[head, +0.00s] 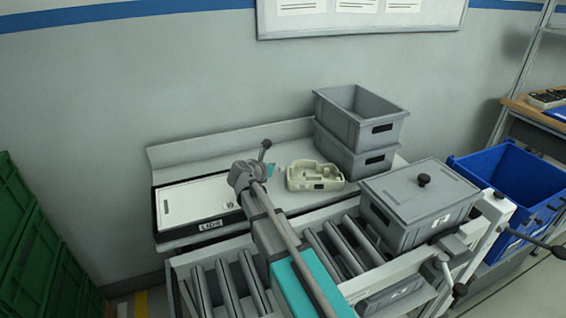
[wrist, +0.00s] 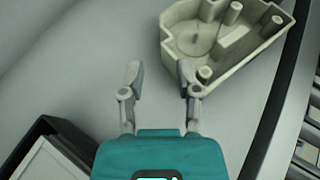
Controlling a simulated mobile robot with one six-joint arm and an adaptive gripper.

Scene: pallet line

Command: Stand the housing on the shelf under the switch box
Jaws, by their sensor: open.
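The housing (head: 303,182) is a cream, open-topped shell with posts inside, lying on the grey bench beside the stacked crates. In the wrist view the housing (wrist: 238,62) is at the upper right. My gripper (wrist: 160,72) is open and empty over the bare bench, with the housing just beyond and to the right of its right finger. In the head view my arm hides most of the gripper. A wooden shelf (head: 520,105) stands at the far right with dark devices on it. I cannot tell whether one is the switch box.
Two stacked grey crates (head: 345,125) stand right of the housing. A lidded grey crate (head: 400,215) sits on the roller conveyor (head: 345,245). A white panel in a black frame (head: 195,205) lies left. A blue bin (head: 515,165) is right; green crates (head: 35,240) are left.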

